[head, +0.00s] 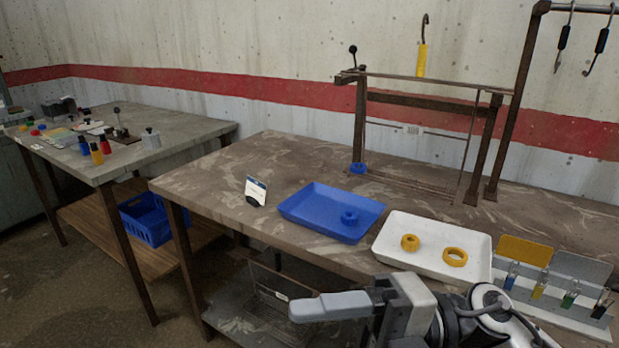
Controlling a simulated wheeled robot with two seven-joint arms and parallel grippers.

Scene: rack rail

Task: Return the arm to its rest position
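My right gripper (303,308) is at the bottom of the head view, in front of the table's near edge, with its fingers pointing left. Its fingers overlap from this angle, so I cannot tell whether they are apart. I see nothing held at the fingertips. My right arm (480,318) comes in from the bottom right. My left gripper and arm are out of view.
On the brown table (215,185) are a blue tray (310,205) with a blue ring (349,218), a white tray (410,260) with two yellow rings, a small card stand (255,190), a metal frame (480,150) and a vial rack (560,305). A side table (175,125) stands left.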

